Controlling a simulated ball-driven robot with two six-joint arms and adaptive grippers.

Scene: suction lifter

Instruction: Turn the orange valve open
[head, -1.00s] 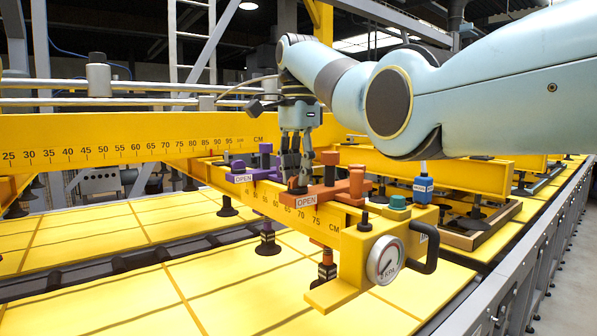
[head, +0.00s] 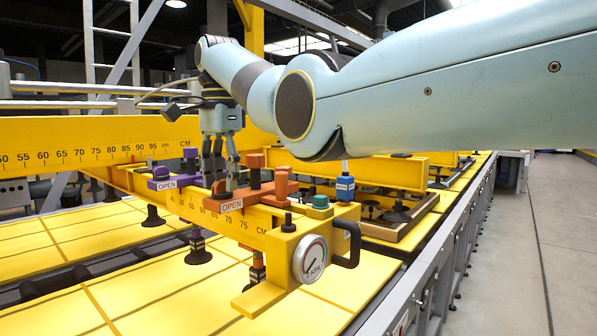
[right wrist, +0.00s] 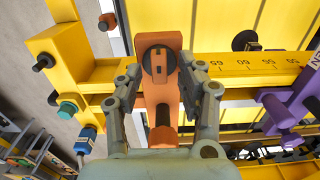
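The orange valve (head: 268,190) sits on the near yellow beam, with a white OPEN label on its left end. My right gripper (head: 222,188) points down at the valve's left part, close above the label. In the right wrist view the orange valve (right wrist: 161,92) lies between the two fingers of my right gripper (right wrist: 160,75). The fingers are spread on either side of it, and a firm grip is not visible. My left gripper is not in view.
A purple valve (head: 174,179) with its own OPEN label is left of the orange one. A pressure gauge (head: 310,259), a green button (head: 320,202) and a black handle (head: 349,243) are at the beam's near end.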

